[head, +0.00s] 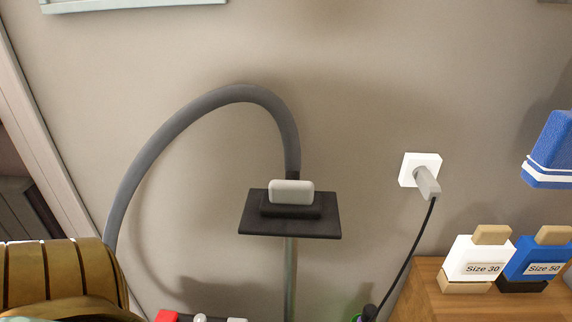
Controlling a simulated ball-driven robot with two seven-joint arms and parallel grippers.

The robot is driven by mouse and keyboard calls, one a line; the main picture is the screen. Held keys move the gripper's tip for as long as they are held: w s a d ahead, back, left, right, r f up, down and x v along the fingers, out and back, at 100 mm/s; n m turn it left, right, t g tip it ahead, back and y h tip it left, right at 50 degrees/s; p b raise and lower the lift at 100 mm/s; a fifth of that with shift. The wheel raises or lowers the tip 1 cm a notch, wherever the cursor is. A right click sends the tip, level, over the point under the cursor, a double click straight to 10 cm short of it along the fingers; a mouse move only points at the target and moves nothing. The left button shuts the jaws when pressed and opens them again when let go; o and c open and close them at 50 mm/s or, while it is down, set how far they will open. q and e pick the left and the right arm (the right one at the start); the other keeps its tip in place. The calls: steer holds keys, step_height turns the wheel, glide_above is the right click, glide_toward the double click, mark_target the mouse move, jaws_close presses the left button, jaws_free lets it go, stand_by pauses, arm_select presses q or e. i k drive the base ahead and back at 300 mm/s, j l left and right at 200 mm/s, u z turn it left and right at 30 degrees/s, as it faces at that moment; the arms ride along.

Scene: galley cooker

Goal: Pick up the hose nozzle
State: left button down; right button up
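The hose nozzle (291,192) shows in the head view as a light grey block with a dark base. It rests on a small black shelf (257,221) held by a thin post. A thick grey hose (185,117) arches up from the lower left and comes down right behind the nozzle. How the hose joins the nozzle is partly hidden. Neither of my grippers is in view.
A large gold-brown ribbed object (55,277) fills the lower left corner. A wall socket with a grey plug (427,183) and black cable is to the right. A wooden surface (425,293) at lower right carries white and blue labelled containers.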

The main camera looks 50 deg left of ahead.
mark_target(291, 198)
steer(key=i+u, duration=0.1)
steer(key=u, duration=0.7)
steer(key=i+l+u, duration=0.1)
steer(key=u, duration=0.7)
steer(key=i+l, duration=0.05)
steer(key=l, duration=0.05)
